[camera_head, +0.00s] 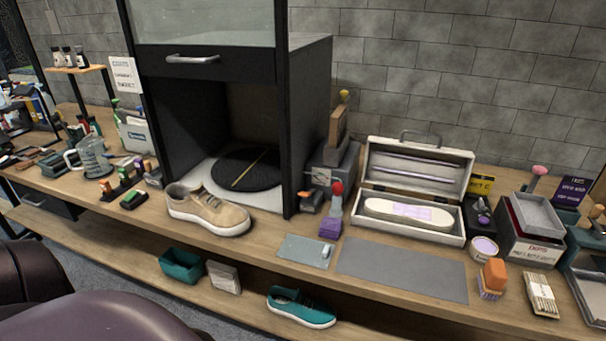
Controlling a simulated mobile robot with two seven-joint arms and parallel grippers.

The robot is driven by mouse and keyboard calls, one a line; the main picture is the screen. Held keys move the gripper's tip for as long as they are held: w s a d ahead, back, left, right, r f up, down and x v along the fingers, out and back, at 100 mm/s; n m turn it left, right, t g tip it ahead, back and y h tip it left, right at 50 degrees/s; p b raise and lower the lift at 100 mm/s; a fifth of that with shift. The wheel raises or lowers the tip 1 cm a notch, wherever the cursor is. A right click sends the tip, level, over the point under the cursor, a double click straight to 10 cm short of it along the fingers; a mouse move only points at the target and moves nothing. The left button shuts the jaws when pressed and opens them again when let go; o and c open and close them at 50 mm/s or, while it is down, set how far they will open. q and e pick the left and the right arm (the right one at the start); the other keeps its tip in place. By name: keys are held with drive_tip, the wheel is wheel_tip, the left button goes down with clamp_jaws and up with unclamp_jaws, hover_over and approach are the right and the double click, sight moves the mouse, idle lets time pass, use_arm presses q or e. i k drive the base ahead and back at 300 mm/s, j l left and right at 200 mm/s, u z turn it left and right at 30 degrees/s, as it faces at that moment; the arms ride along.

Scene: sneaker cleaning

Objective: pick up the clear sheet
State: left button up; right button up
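A pale, see-through-looking sheet (300,247) lies flat on the workbench (262,238) near its front edge, in front of the black cabinet. A small white item (326,252) rests on its right side. A larger plain grey mat (400,270) lies just to its right. Neither of my grippers is in the head view, so their state and their distance from the sheet do not show.
A beige sneaker (207,211) stands left of the sheet, and a purple block with a red-topped tool (332,222) stands behind it. An open white case (415,194) sits behind the mat. Below, a teal sneaker (300,307) and a teal bin (181,266) are on the lower shelf.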

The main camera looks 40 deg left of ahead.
sight(306, 251)
drive_tip(key=u, duration=1.2)
